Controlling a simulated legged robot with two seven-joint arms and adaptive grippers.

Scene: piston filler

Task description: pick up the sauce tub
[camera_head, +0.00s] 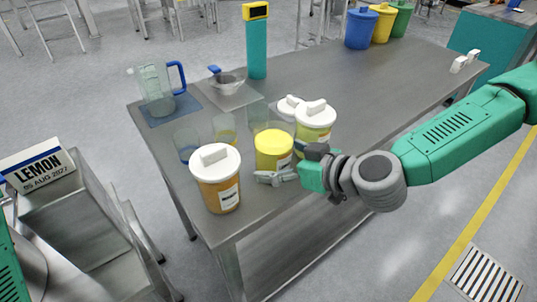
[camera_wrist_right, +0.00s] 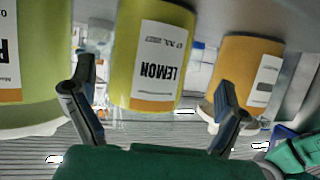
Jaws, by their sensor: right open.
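A yellow tub (camera_head: 274,151) with a yellow top stands upright near the table's front edge. In the right wrist view, which looks upside down, this tub (camera_wrist_right: 153,35) carries a label reading LEMON with a small date. My right gripper (camera_head: 272,177) is open at its near side, and in the wrist view the tub shows between the two fingers, with no clear contact. An orange tub with a white lid (camera_head: 217,180) stands to the left; it also shows in the wrist view (camera_wrist_right: 245,70). A yellow-green tub with a white lid (camera_head: 315,121) stands behind right. My left gripper is out of view.
A sign (camera_head: 38,167) reading LEMON 05 AUG 2027 stands on a steel stand at left. Clear cups (camera_head: 225,127), a blue-handled jug (camera_head: 158,90) and a teal post (camera_head: 256,48) are on the table. Coloured bins (camera_head: 360,28) stand at the back. The table's right half is mostly clear.

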